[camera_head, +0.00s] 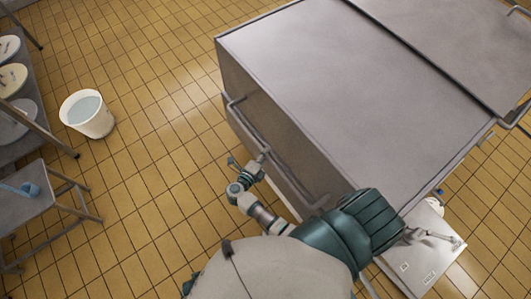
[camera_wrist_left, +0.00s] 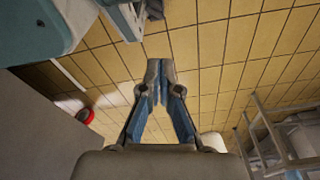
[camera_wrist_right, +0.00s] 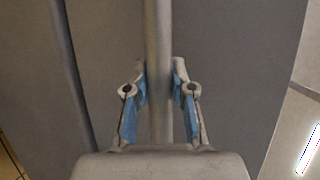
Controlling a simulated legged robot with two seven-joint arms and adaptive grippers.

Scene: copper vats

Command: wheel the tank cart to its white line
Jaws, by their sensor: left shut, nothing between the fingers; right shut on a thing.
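The tank cart (camera_head: 350,80) is a large grey metal box with a flat lid, filling the upper right of the head view. A handle bar (camera_head: 245,122) runs along its left side. My right gripper (camera_head: 262,158) is at this bar. In the right wrist view its fingers (camera_wrist_right: 160,75) are shut around the handle bar (camera_wrist_right: 158,30), with grey panel behind. My left gripper (camera_wrist_left: 160,70) is shut and empty above the tiled floor in the left wrist view. A thin pale strip (camera_wrist_left: 72,76) shows on the floor there; I cannot tell if it is the white line.
A white bucket of liquid (camera_head: 88,114) stands on the yellow tiles at left. A small table (camera_head: 25,195) with a blue object and a shelf of pale tubs (camera_head: 12,80) line the left edge. A labelled pale panel (camera_head: 425,255) is at lower right.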

